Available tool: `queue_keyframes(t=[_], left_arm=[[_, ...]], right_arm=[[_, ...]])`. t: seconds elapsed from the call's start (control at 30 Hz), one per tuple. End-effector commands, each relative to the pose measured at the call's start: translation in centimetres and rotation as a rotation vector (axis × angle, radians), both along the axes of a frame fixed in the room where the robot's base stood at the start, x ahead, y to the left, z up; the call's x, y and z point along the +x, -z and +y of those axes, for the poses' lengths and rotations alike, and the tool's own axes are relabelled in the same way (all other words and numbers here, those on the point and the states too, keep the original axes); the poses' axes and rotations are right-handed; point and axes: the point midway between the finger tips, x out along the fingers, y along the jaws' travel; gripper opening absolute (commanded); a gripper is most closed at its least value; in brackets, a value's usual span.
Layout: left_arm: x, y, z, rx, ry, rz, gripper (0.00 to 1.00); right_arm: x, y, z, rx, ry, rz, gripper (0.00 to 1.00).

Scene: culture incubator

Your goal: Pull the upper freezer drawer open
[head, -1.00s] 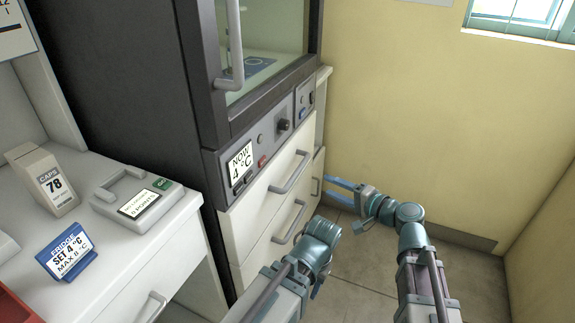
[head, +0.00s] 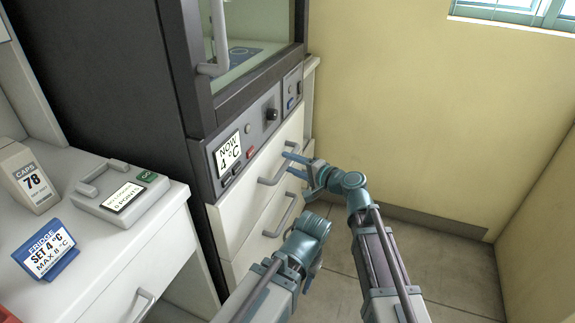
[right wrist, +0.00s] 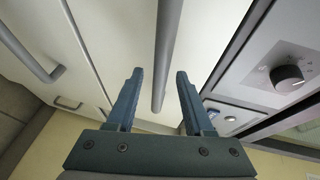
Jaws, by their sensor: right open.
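The upper freezer drawer (head: 238,208) is a white front under the dark control panel, with a grey bar handle (head: 268,181). It looks shut. My right gripper (head: 292,166) is open at the far end of this handle, its blue fingers pointing at the drawer front. In the right wrist view, the upper handle (right wrist: 168,50) runs down between the two open fingers (right wrist: 158,85); I cannot tell whether either finger touches it. My left gripper (head: 314,268) hangs low in front of the lower drawer, its fingers mostly hidden by its wrist.
The lower drawer handle (head: 281,216) is just below, near my left wrist. The control panel (head: 250,140) with knobs and the glass door's handle (head: 219,40) are above. A white bench (head: 140,240) stands left. The yellow wall (head: 400,110) bounds the right; floor (head: 445,262) there is clear.

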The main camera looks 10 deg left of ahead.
Motion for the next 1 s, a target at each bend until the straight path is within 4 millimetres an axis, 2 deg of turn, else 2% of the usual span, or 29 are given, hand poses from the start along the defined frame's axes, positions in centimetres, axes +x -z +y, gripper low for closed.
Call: queue_keyframes(t=[0.2, 0.5, 0.57, 0.8, 1.0], left_arm=[[0.0, 0.3, -0.01, 0.0, 0.001, 0.0, 0.5], [0.0, 0.29, -0.01, 0.0, 0.001, 0.0, 0.5], [0.0, 0.29, -0.01, 0.0, 0.001, 0.0, 0.5], [0.0, 0.3, -0.01, 0.0, 0.001, 0.0, 0.5], [0.0, 0.3, -0.01, 0.0, 0.001, 0.0, 0.5]], right_arm=[[0.84, 0.31, 1.3, 0.0, -0.001, 0.0, 0.52], [0.89, 0.31, 1.41, 0.0, 0.0, 0.0, 0.52], [0.88, 0.31, 1.4, 0.0, -0.001, 0.0, 0.45], [0.88, 0.31, 1.39, 0.0, -0.001, 0.0, 0.02], [0.88, 0.31, 1.38, -0.001, -0.001, 0.001, 0.0]])
